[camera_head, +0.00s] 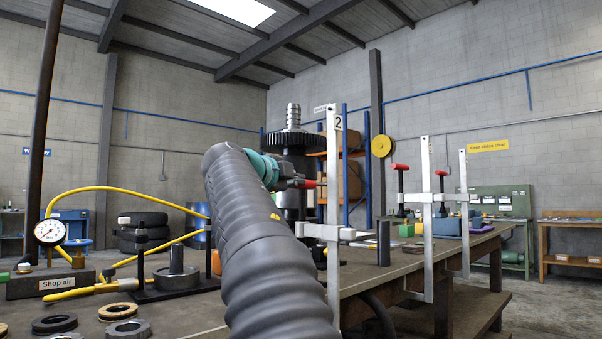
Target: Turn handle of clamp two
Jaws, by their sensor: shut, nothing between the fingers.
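Clamp two (333,215) is an upright pale steel bar clamp at the table's near edge, marked with a "2" near its top. Its lower arm (318,231) reaches left from the bar. A short red end (311,183), apparently part of its handle, shows just left of the bar; the rest is hidden. My gripper (292,182) is dark, at the end of my grey ribbed arm with a teal wrist. It is shut and seems empty, right beside the red end. I cannot tell whether they touch.
A dark geared shaft assembly (291,140) stands behind my gripper. Two more bar clamps (427,200) (464,200) with red handles nearby stand along the table edge to the right. A dark cylinder (383,243) stands right of clamp two. A gauge (50,232) and yellow hose are at left.

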